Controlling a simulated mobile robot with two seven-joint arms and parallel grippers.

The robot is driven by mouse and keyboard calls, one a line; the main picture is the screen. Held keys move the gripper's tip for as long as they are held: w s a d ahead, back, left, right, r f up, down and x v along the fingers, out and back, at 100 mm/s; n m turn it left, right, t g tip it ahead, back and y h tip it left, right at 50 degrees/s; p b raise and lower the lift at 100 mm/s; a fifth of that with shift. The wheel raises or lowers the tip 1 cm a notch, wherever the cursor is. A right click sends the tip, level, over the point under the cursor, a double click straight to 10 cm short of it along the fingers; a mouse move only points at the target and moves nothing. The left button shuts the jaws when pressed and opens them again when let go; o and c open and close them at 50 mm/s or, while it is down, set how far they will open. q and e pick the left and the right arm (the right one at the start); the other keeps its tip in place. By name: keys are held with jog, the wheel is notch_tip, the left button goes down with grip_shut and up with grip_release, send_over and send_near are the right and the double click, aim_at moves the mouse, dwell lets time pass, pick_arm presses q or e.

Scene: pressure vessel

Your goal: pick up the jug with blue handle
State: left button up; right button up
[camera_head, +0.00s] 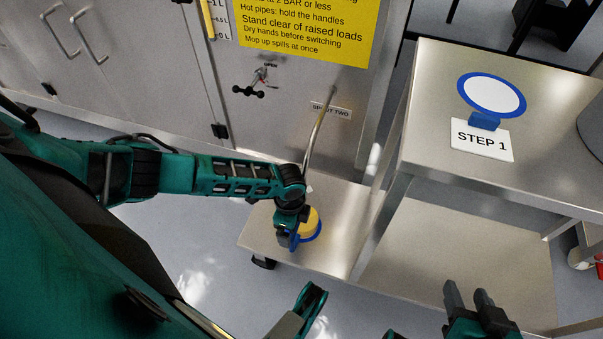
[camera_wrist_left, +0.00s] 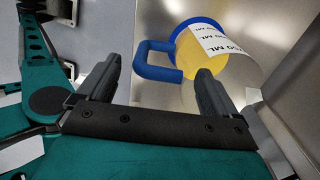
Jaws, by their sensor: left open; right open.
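The jug with blue handle (camera_head: 311,222) stands on a low steel shelf, under the spout pipe. It has a blue rim and looks yellow inside. In the left wrist view the jug (camera_wrist_left: 215,60) shows a white label marked ML and its blue handle (camera_wrist_left: 152,64). My left gripper (camera_wrist_left: 158,72) is open; in that view the handle appears between its fingertips, but I cannot tell whether it is fully between them. In the head view my left gripper (camera_head: 290,230) partly covers the jug and handle. My right gripper (camera_head: 468,295) is open and empty at the bottom right.
A steel cabinet (camera_head: 170,70) with a yellow sign (camera_head: 300,28) stands behind. The bent spout pipe (camera_head: 318,130) is close to my left wrist.

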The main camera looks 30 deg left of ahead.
pick_arm(q)
jog(key=shift+f, duration=0.4)
jog(key=c, duration=1.4)
jog(key=shift+r, duration=0.15)
